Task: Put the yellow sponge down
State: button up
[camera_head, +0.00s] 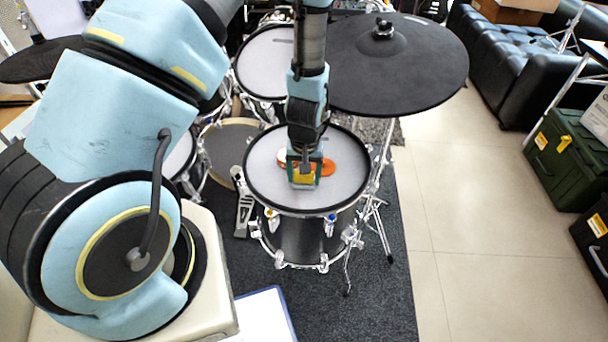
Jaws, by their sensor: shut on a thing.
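My gripper (302,177) points down over the near drum pad (261,193), in the middle of the head camera view. It is shut on the yellow sponge (303,179), of which a small yellow patch shows between the fingers. The rest of the sponge is hidden by the gripper. I cannot tell whether the sponge touches the pad.
An orange thing (328,168) lies on the pad, just right of my gripper. A small red-and-white thing (283,157) is on the left. A black cymbal pad (397,62) stands behind right, and another drum pad (265,62) behind. The front of the near pad is bare.

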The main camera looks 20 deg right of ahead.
aim_at(305, 177)
jog(key=shift+f, duration=0.15)
jog(key=o, duration=1.5)
jog(key=shift+o, duration=0.2)
notch_tip(305, 177, up, 12)
jog(key=s+b, duration=0.1)
jog(key=a+r+n, duration=0.1)
jog(key=a+r, duration=0.3)
jog(key=a, duration=0.4)
jog(key=w+a+r+n, duration=0.1)
jog(key=a+r, duration=0.4)
jog(key=a, duration=0.4)
jog(key=w+a+r+n, duration=0.1)
jog(key=a+r, duration=0.3)
jog(key=a, duration=0.4)
jog(key=shift+w+a+r+n+t, duration=0.2)
jog(key=shift+a+r+n+t, duration=0.1)
jog(key=shift+r+n, duration=0.1)
